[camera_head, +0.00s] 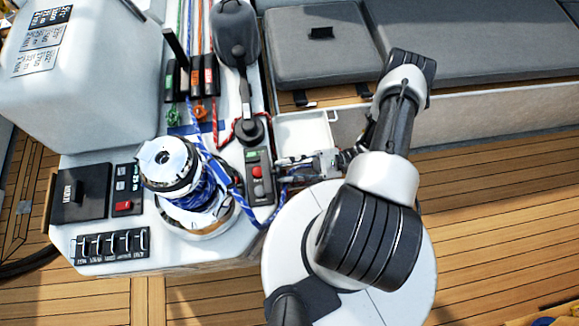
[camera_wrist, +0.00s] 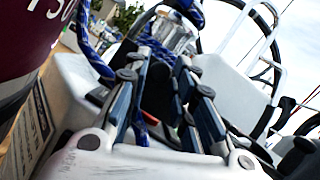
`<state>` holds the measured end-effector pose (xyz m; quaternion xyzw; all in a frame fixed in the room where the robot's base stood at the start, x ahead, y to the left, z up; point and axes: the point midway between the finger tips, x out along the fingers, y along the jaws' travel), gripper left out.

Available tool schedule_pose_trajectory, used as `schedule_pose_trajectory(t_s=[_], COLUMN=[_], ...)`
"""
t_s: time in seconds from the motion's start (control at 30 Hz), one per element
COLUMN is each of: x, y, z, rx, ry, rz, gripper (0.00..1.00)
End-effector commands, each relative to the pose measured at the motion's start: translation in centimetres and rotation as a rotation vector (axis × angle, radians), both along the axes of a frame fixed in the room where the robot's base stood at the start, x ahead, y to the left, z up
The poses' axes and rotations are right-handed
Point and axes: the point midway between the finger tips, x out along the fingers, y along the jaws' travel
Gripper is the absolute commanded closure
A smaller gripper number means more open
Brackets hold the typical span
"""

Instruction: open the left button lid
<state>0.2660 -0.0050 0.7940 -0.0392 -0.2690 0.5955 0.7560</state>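My gripper (camera_head: 283,171) reaches left from the arm and its tips are close to the right edge of a dark button panel (camera_head: 252,157). I cannot tell whether a lid covers either button. Another small panel with a red switch (camera_head: 123,206) sits left of the winch. In the wrist view my gripper (camera_wrist: 158,62) shows two fingers apart with nothing held between them. The button panel is not clear in that view.
A silver winch (camera_head: 167,160) wound with blue rope stands left of the button panel. The rope runs past the panel's lower edge. An open white bin (camera_head: 303,131) lies behind my gripper. Grey cushions (camera_head: 470,45) line the bench.

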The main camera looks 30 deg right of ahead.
Motion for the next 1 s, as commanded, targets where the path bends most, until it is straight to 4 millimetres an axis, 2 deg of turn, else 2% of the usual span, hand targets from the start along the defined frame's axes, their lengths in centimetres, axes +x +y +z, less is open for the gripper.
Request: schedule_pose_trajectory(t_s=[0.2, 0.57, 0.73, 1.0], x=[0.0, 0.0, -0.2, -1.2], y=[0.0, -0.3, -2.4, -7.8], z=[-0.1, -0.3, -1.1, -3.2], rx=[-0.005, -0.007, -0.009, -0.008], ry=[-0.001, -0.002, -0.004, -0.003], rz=[-0.001, -0.002, -0.006, -0.004], gripper=[0.59, 0.59, 0.59, 0.59])
